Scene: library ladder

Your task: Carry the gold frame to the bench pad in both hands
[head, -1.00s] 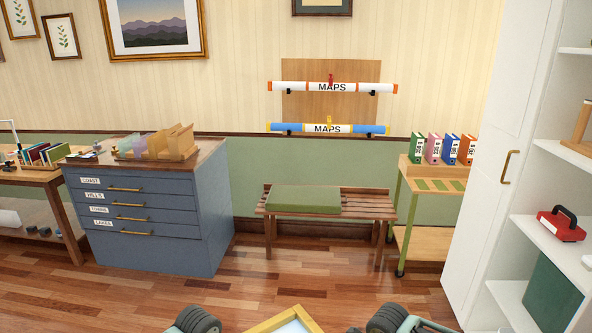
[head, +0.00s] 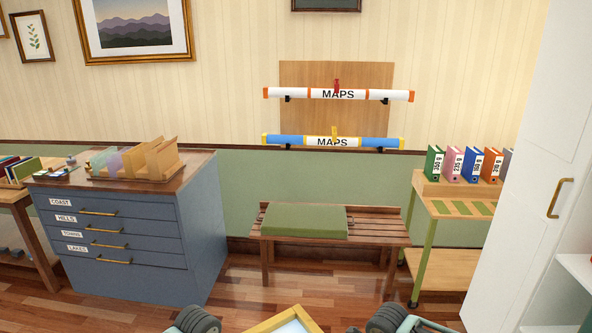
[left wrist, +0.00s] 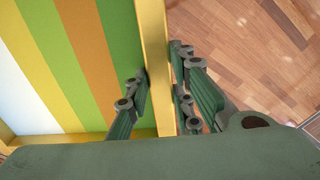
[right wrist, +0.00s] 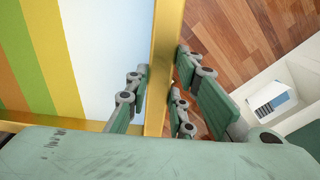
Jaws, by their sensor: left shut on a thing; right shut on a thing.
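The gold frame (head: 284,321) shows its top corner at the bottom middle of the head view, between my two grippers. In the left wrist view my left gripper (left wrist: 160,95) is shut on the frame's gold side bar (left wrist: 156,50), one finger on each side. In the right wrist view my right gripper (right wrist: 160,95) is shut on the opposite gold bar (right wrist: 165,45). The frame's face has green, orange, yellow and white stripes. The green bench pad (head: 306,222) lies on the left part of the wooden slatted bench (head: 375,231), ahead of me. Nothing lies on the pad.
A blue drawer cabinet (head: 125,240) stands left of the bench. A cart with binders (head: 445,200) stands to the right, and a white cabinet (head: 520,190) is nearer at the right edge. Map tubes (head: 335,141) hang above the bench. The floor before the bench is clear.

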